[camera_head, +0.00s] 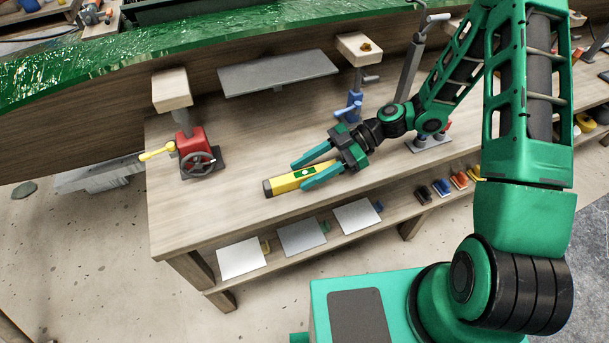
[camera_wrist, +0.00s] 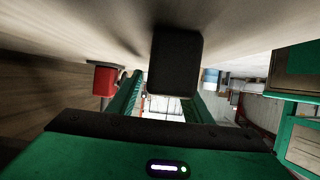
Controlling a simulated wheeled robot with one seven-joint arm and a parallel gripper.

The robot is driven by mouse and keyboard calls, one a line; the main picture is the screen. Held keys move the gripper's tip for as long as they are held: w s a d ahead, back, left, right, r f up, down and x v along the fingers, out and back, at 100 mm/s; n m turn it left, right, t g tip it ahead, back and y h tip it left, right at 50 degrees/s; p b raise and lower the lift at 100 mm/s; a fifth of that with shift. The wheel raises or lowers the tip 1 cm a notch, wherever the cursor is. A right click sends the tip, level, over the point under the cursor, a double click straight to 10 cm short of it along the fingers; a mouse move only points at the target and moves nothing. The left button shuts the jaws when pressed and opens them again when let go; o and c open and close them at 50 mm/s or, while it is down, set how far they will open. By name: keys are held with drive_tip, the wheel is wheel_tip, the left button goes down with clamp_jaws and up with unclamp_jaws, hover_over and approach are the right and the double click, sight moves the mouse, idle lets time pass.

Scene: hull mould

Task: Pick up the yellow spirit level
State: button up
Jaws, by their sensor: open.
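The yellow spirit level (camera_head: 283,183) lies on the wooden workbench, with a dark end cap towards the left and a green vial window near its middle. My gripper (camera_head: 298,175) is open around it, with one teal finger along each long side. The level's far-right end is hidden by the gripper's body. In the wrist view, a dark block, apparently the level's end (camera_wrist: 175,62), is close to the camera, above and between the fingers of my gripper (camera_wrist: 162,103). I cannot tell whether either finger touches it.
A red vise-like stand (camera_head: 193,145) with a handwheel is on the bench's left, also seen in the wrist view (camera_wrist: 105,80). A blue stand (camera_head: 354,105) is behind my gripper. A grey post (camera_head: 410,70) stands further right.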

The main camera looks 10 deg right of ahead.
drive_tip(key=shift+s+a+f, duration=0.1)
drive_tip(key=shift+a+f, duration=0.05)
drive_tip(key=shift+a, duration=0.2)
drive_tip(key=shift+c, duration=0.3)
clamp_jaws()
